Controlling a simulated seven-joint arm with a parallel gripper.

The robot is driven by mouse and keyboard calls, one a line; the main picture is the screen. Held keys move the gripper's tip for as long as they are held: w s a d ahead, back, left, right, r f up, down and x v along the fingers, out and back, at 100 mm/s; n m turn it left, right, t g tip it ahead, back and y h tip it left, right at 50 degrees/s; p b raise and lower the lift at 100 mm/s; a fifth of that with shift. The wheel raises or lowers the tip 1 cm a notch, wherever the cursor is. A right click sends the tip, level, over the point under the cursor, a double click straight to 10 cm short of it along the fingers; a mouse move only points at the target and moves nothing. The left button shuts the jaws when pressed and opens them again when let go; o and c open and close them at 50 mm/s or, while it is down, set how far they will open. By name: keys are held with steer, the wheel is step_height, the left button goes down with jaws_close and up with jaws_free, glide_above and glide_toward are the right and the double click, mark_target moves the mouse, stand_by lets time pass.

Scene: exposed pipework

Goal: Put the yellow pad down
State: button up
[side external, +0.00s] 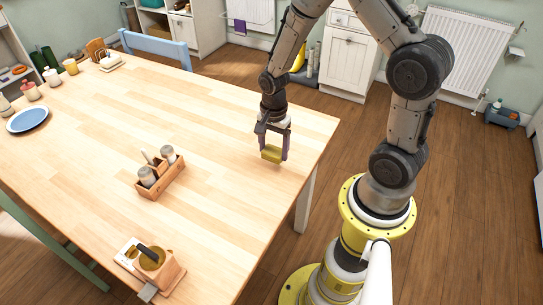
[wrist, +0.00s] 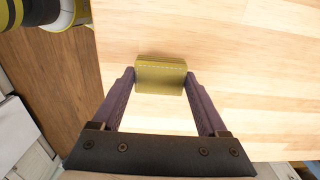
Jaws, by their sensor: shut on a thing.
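The yellow pad (side external: 271,154) is a small olive-yellow block held between the fingertips of my gripper (side external: 272,150). In the side external view it is low over the right part of the wooden table (side external: 225,190), near the table's right edge. I cannot tell for sure whether its underside touches the tabletop. In the wrist view the yellow pad (wrist: 161,76) sits between the two dark fingers of my gripper (wrist: 160,80), which press on its left and right ends. The table (wrist: 220,40) shows behind it.
A wooden caddy with shakers (side external: 162,178) stands left of my gripper. A wooden holder (side external: 150,264) is at the table's near edge. A blue plate (side external: 28,118), jars and a toast rack (side external: 110,62) are at the far left. The tabletop around the pad is clear.

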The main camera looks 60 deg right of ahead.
mark_target(271, 150)
steer(key=shift+w+d+f, duration=0.1)
steer(key=shift+w+f, duration=0.15)
steer(key=shift+f, duration=0.15)
steer(key=shift+w+f, duration=0.15)
steer(key=shift+f, duration=1.45)
steer(key=shift+f, duration=0.1)
steer(key=o, duration=1.1)
step_height(271, 150, up, 13)
steer(key=shift+f, duration=0.2)
steer(key=s+a+r+n+t, duration=0.1)
steer(key=s+a+r+n, duration=0.1)
steer(key=r+n, duration=0.3)
steer(key=s+a+r+n+t, duration=0.2)
steer(key=s+r+n, duration=0.1)
steer(key=r, duration=0.4)
steer(key=s+a+r+n+t, duration=0.1)
steer(key=s+n, duration=0.2)
steer(key=s+a+r+n, duration=0.1)
steer(key=s+r+n, duration=0.1)
steer(key=s+n, duration=0.1)
steer(key=s+a+r+n+t, duration=0.1)
steer(key=s+a+r+n, duration=0.1)
steer(key=s+n, duration=0.2)
steer(key=shift+r+t, duration=0.25)
steer(key=shift+t, duration=0.05)
